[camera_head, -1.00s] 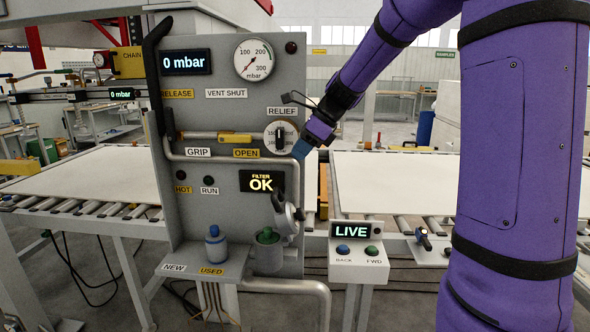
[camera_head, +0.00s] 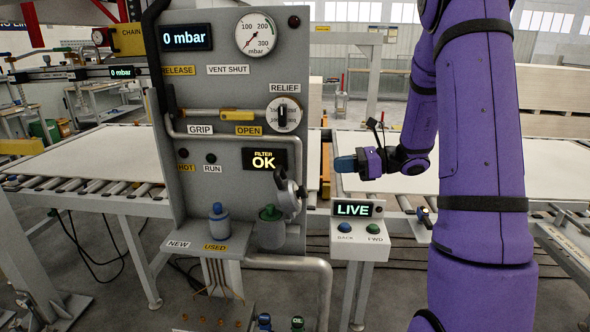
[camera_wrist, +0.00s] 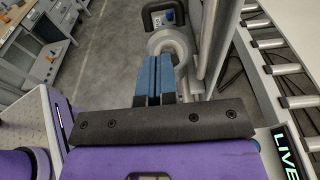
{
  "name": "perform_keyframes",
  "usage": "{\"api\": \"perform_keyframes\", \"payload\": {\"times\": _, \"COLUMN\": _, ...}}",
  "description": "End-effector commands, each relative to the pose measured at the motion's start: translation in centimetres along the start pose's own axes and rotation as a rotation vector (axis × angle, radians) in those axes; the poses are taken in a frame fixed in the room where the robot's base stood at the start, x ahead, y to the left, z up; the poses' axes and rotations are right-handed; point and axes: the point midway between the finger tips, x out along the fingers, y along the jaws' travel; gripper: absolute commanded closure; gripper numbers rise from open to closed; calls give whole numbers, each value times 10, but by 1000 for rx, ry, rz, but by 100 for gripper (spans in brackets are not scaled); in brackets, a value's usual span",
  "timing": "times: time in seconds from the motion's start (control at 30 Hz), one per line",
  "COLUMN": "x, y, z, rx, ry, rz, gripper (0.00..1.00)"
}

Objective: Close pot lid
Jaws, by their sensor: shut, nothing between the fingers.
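The grey pot (camera_head: 271,236) is mounted at the lower right of the grey panel in the head view, with a green filter (camera_head: 269,213) showing at its mouth. Its grey lid (camera_head: 288,190) stands tilted up at the pot's right side, so the pot is open. My gripper (camera_head: 345,163) is right of the lid and slightly higher, apart from it in the head view. Its blue fingers are shut and empty. In the wrist view the fingers (camera_wrist: 155,80) point toward a round grey part, apparently of the pot or lid; I cannot tell which.
A blue filter (camera_head: 217,222) stands on the shelf left of the pot. A vertical grey pipe (camera_head: 304,130) runs along the panel's right edge. The LIVE button box (camera_head: 356,226) stands below my gripper. Conveyor rollers and a white sheet (camera_head: 385,170) lie behind.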

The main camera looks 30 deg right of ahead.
Motion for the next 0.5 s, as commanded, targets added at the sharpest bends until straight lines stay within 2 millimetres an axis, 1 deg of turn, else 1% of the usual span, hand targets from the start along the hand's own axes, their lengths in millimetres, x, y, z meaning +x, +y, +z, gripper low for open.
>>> {"api": "perform_keyframes", "payload": {"times": 0.07, "x": 2, "y": 0, "z": -1, "rx": -4, "ry": -8, "rz": -6, "gripper": 100}}
{"api": "perform_keyframes", "payload": {"times": 0.17, "x": 13, "y": 0, "z": 0, "rx": -5, "ry": -8, "rz": -3, "gripper": 100}}
{"api": "perform_keyframes", "payload": {"times": 0.27, "x": 28, "y": 0, "z": 0, "rx": -5, "ry": -7, "rz": -2, "gripper": 100}}
{"api": "perform_keyframes", "payload": {"times": 0.5, "x": 74, "y": 0, "z": 0, "rx": -5, "ry": -5, "rz": 0, "gripper": 100}}
